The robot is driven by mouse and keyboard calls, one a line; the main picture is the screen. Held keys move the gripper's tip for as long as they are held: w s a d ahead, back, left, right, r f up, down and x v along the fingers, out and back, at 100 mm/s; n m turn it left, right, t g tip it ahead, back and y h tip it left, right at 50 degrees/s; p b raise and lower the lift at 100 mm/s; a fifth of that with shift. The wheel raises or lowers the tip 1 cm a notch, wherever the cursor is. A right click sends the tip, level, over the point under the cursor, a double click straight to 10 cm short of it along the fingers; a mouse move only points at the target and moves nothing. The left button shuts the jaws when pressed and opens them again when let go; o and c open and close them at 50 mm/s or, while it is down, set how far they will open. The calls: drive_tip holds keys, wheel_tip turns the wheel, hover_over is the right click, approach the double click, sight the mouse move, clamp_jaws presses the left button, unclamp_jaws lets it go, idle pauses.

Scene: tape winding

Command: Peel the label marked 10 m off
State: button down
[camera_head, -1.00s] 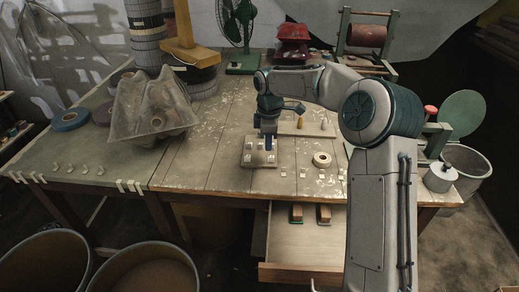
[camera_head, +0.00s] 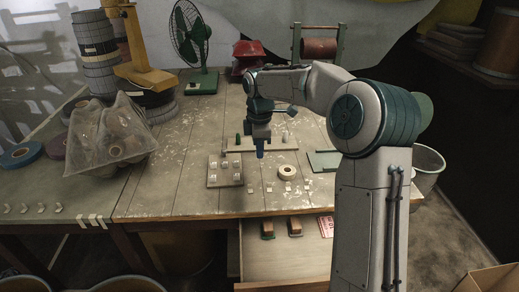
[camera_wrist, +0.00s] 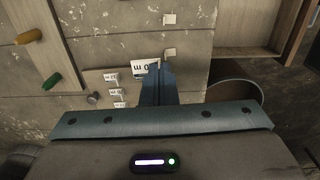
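My gripper (camera_wrist: 158,85) is shut on a white label (camera_wrist: 143,66) at its fingertips in the wrist view. The label's print is upside down, showing a 0 and an m; part of it is hidden by the fingers. It looks larger than the other labels and is tilted, clear of the board. The label board (camera_head: 211,186) lies on the table in the head view, with several white labels on it. Three labels (camera_wrist: 116,91) show in the wrist view. In the head view my gripper (camera_head: 260,154) is just right of the board, above the table.
A white tape roll (camera_head: 287,172) lies right of the board. Small white squares (camera_wrist: 169,52) line the front edge. Yellow (camera_wrist: 28,36) and green (camera_wrist: 51,81) pegs stand behind. An open drawer (camera_head: 285,262) juts out below.

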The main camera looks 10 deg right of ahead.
drive_tip(key=shift+r, duration=0.15)
drive_tip(key=shift+r+p, duration=1.6)
drive_tip(key=shift+p, duration=0.15)
drive_tip(key=shift+f, duration=0.1)
